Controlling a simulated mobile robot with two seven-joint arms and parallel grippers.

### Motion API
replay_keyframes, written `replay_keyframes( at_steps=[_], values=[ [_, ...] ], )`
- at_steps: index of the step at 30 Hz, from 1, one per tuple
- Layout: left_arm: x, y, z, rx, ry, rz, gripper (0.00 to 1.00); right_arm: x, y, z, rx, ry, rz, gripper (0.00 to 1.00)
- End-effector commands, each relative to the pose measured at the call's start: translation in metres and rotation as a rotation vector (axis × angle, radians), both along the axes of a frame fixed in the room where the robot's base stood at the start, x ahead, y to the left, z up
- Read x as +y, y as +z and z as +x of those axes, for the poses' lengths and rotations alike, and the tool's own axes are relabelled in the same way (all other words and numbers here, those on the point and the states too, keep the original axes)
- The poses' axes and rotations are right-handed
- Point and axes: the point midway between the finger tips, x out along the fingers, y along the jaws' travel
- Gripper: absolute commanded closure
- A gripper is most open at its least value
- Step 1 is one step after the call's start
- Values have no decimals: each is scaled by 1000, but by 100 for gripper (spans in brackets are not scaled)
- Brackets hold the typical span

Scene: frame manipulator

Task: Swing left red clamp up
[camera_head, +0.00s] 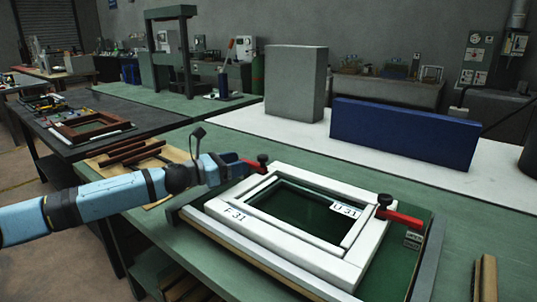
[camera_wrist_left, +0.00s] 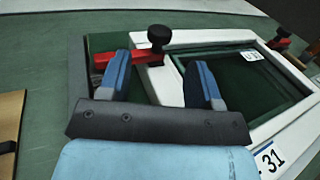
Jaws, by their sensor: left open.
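The left red clamp (camera_head: 250,164) lies low at the far left corner of the white frame (camera_head: 300,254), its black knob over the frame's edge. In the left wrist view the clamp's red bar (camera_wrist_left: 141,57) runs sideways to its black knob (camera_wrist_left: 159,36). My left gripper (camera_head: 236,166) is beside this clamp, fingers apart and empty. In the wrist view my left gripper (camera_wrist_left: 162,62) has its left finger overlapping part of the red bar; I cannot tell whether they touch. My right gripper is not in view.
A second red clamp (camera_head: 403,217) with a black knob lies at the frame's right side. The frame rests on a green fixture board (camera_head: 420,232) on the green bench. A blue block (camera_head: 400,133) and a grey block (camera_head: 296,84) stand behind. Wooden strips (camera_head: 485,277) lie at the right.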

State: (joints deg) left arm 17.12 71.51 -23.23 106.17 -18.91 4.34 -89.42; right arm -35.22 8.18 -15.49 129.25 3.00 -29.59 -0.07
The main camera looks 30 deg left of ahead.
Motion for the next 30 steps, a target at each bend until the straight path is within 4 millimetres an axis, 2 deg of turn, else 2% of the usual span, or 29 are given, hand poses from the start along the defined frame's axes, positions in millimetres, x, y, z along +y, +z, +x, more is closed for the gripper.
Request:
replay_keyframes(
  at_steps=[21,30],
  values=[
    [-39,2,76,-2,-1,-1,42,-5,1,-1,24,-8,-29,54],
    [-47,0,92,0,0,1,42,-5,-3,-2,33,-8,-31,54]
  ],
)
